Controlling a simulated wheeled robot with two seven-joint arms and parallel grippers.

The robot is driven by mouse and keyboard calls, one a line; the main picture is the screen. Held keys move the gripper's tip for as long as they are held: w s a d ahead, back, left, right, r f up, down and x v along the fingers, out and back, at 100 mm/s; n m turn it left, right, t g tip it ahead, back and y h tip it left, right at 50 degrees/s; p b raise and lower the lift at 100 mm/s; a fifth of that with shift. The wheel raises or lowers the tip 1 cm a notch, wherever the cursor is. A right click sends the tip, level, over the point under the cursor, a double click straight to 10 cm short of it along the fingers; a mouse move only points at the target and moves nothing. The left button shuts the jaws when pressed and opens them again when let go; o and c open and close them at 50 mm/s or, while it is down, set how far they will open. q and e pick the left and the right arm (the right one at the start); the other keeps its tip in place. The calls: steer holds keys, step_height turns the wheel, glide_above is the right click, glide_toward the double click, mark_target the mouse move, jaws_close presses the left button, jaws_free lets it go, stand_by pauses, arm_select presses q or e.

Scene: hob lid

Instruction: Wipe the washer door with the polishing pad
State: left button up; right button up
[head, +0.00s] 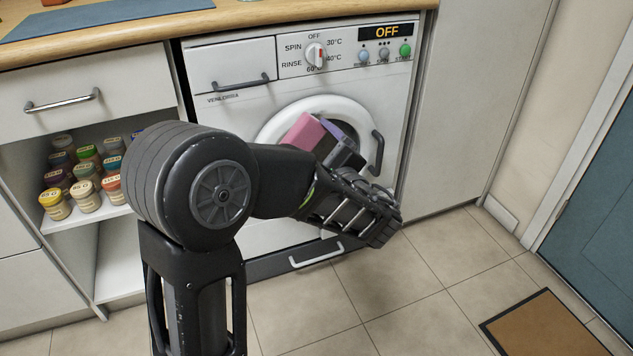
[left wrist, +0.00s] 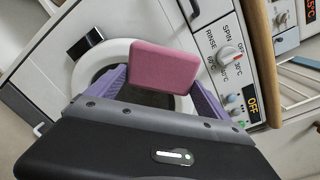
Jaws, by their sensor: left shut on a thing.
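The washer (head: 226,65) stands under the wooden worktop, its display reading OFF. Its round door (head: 275,122) with a white ring is closed and partly hidden by my left arm; it also shows in the left wrist view (left wrist: 92,62). My left gripper (head: 336,139) is in front of the door, shut on the pink polishing pad (head: 304,131). In the left wrist view the pad (left wrist: 164,68) sits between the purple fingers of my left gripper (left wrist: 160,88) and covers part of the door. I cannot tell whether the pad touches the door. My right gripper is not in view.
A dark door handle (head: 377,153) sticks out at the door's right. An open shelf (head: 85,222) with several jars is at the left. A brown mat (head: 545,325) lies on the tiled floor at the right. The floor before the washer is clear.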

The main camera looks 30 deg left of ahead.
mark_target(313, 145)
arm_select(q)
steer(key=shift+w+d+f+t+b, duration=0.1)
steer(key=shift+d+f+t+b, duration=0.1)
steer(key=shift+f+t+b, duration=0.25)
steer(key=shift+w+d+r+m, duration=0.1)
steer(key=shift+m, duration=0.2)
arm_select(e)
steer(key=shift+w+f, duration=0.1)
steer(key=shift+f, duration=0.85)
arm_select(q)
steer(key=shift+r, duration=0.1)
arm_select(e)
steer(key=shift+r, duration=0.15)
arm_select(q)
steer(key=shift+w+a+r+p, duration=0.25)
steer(key=shift+a+p, duration=0.25)
steer(key=shift+p, duration=0.65)
steer(key=p+x, duration=0.2)
steer(key=x, duration=0.1)
steer(key=shift+f, duration=0.2)
steer(key=shift+w+a+f, duration=0.1)
steer(key=shift+w+a, duration=0.2)
steer(key=shift+a, duration=0.05)
steer(key=shift+w+a, duration=0.3)
steer(key=shift+a, duration=0.1)
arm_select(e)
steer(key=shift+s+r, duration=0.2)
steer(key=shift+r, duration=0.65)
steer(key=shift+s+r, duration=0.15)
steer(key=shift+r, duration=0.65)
